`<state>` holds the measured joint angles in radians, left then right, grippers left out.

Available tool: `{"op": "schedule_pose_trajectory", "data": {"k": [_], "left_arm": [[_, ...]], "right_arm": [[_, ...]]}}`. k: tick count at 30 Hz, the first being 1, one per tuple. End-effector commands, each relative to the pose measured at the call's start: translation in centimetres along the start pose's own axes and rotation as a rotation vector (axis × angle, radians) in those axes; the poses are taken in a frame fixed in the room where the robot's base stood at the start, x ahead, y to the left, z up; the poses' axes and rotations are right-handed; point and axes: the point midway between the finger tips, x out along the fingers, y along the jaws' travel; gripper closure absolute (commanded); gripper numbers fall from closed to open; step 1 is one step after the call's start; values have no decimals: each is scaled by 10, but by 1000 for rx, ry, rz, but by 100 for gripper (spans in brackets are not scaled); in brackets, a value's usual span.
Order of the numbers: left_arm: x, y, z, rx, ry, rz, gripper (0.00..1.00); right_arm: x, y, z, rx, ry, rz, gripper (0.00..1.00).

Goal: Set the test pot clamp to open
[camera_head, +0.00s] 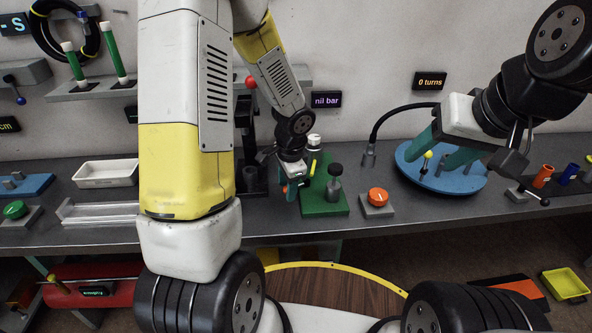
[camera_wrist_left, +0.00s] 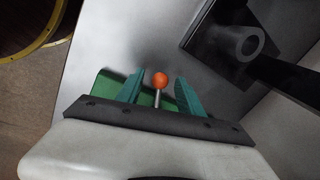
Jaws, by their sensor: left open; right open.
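A green base plate (camera_head: 322,203) stands on the bench, with a grey upright post with a black cap (camera_head: 336,178) on it. A short lever with an orange ball knob (camera_wrist_left: 160,79) is between the two green fingers of my left gripper (camera_wrist_left: 157,92). The fingers are open, with a gap on both sides of the knob. In the head view, my left gripper (camera_head: 292,188) is low at the left edge of the green plate and hides part of it. I cannot tell the clamp's setting. My right gripper (camera_head: 442,150) is open above a blue round plate (camera_head: 465,184).
A black stand (camera_head: 250,178) is close on the left of my left gripper; its base and grey ring (camera_wrist_left: 240,42) show in the left wrist view. An orange button on a grey block (camera_head: 377,200) is right of the green plate. A "nil bar" display (camera_head: 326,100) is behind.

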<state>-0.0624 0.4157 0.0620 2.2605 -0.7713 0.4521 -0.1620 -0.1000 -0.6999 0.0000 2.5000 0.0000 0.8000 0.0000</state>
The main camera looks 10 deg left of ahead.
Motion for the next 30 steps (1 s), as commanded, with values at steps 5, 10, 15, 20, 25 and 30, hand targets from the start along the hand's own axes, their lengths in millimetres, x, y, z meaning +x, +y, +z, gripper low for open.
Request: {"op": "schedule_pose_trajectory", "data": {"k": [5,10,15,20,25,30], "left_arm": [[0,0,0,0,0,0,56],[0,0,0,-1,0,0,86],[0,0,0,-1,0,-1,100],[0,0,0,-1,0,-1,100],[0,0,0,-1,0,-1,100],[0,0,0,-1,1,-1,100]], "right_arm": [[0,0,0,0,0,0,43],[0,0,0,0,0,0,43],[0,0,0,0,0,0,43],[0,0,0,0,0,0,43],[0,0,0,0,0,0,43],[0,0,0,0,0,0,43]]}}
